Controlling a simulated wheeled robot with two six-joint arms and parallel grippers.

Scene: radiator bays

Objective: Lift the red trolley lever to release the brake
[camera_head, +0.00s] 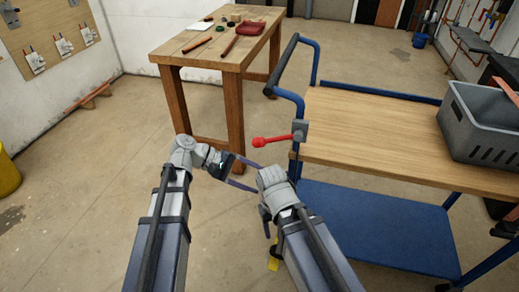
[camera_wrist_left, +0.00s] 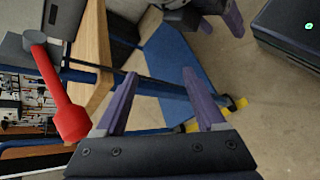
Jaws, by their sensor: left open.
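The red lever (camera_head: 272,141) sticks out to the left, roughly level, from a grey bracket (camera_head: 300,131) on the trolley's left end. In the left wrist view the lever (camera_wrist_left: 55,90) lies left of the fingers, apart from them. My left gripper (camera_head: 256,177) is below and left of the lever's knob. Its two purple fingers (camera_wrist_left: 160,75) are spread with nothing between them. My right gripper (camera_head: 267,224) hangs beside the trolley's near left corner, below the lever. Its fingers are partly hidden by its own wrist, and their gap is unclear.
The trolley has a wooden top (camera_head: 375,130), a blue lower shelf (camera_head: 385,225) and a dark push handle (camera_head: 283,62). A grey crate (camera_head: 478,150) stands on its right side. A wooden workbench (camera_head: 190,50) with tools stands behind left.

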